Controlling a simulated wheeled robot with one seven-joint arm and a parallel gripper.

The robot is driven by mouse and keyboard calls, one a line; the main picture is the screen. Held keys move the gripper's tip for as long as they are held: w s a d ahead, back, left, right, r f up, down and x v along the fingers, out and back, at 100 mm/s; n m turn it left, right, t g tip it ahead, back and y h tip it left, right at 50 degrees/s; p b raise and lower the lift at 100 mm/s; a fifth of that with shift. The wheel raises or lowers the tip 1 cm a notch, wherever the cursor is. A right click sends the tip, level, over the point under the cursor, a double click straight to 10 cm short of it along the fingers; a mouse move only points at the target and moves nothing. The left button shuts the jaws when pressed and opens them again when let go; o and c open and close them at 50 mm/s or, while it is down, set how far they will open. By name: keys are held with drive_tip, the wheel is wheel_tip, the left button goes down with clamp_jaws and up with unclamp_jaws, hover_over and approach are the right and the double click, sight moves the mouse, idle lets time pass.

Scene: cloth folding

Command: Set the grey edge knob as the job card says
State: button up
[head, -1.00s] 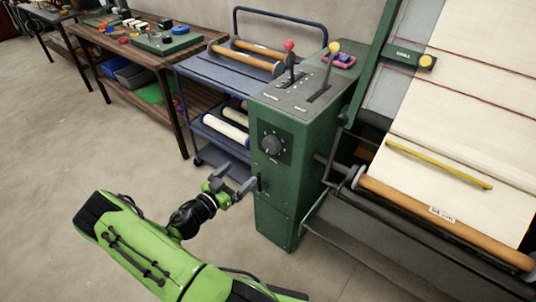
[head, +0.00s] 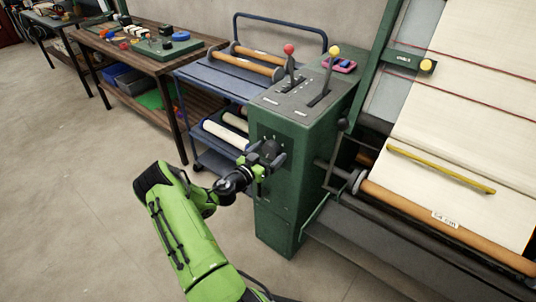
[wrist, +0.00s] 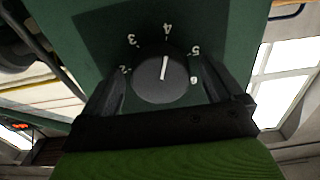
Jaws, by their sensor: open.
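The grey edge knob (wrist: 160,82) is a round dark dial with a white pointer line on the green cabinet's front. In the wrist view the pointer is at or very near the 4 on a scale whose 2 to 6 show. My gripper (wrist: 163,98) is open, one finger on each side of the knob; I cannot tell whether they touch it. In the head view my gripper (head: 262,163) is at the cabinet front and partly hides the knob (head: 270,149). I cannot make out a job card; a small white label (head: 445,219) on the wooden roller is too small to read.
The green cabinet (head: 276,218) has a red-knobbed lever (head: 289,50) and a yellow-knobbed lever (head: 334,50) on top. A cloth machine (head: 440,130) stands at right. A blue trolley (head: 200,72) and a wooden bench (head: 150,62) stand behind. The floor at left is clear.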

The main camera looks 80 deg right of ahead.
drive_tip(key=c, duration=1)
drive_tip(key=n+b, duration=0.1)
drive_tip(key=n, duration=0.2)
drive_tip(key=shift+a+f+n, duration=0.1)
drive_tip(key=shift+n, duration=0.3)
drive_tip(key=n, duration=0.5)
drive_tip(key=shift+s, duration=0.1)
drive_tip(key=n+p, duration=0.1)
drive_tip(key=n, duration=0.5)
drive_tip(key=shift+r, duration=0.2)
drive_tip(key=n+p, duration=0.1)
drive_tip(key=n, duration=0.3)
drive_tip(key=shift+n+p, duration=0.35)
drive_tip(key=shift+n, duration=0.05)
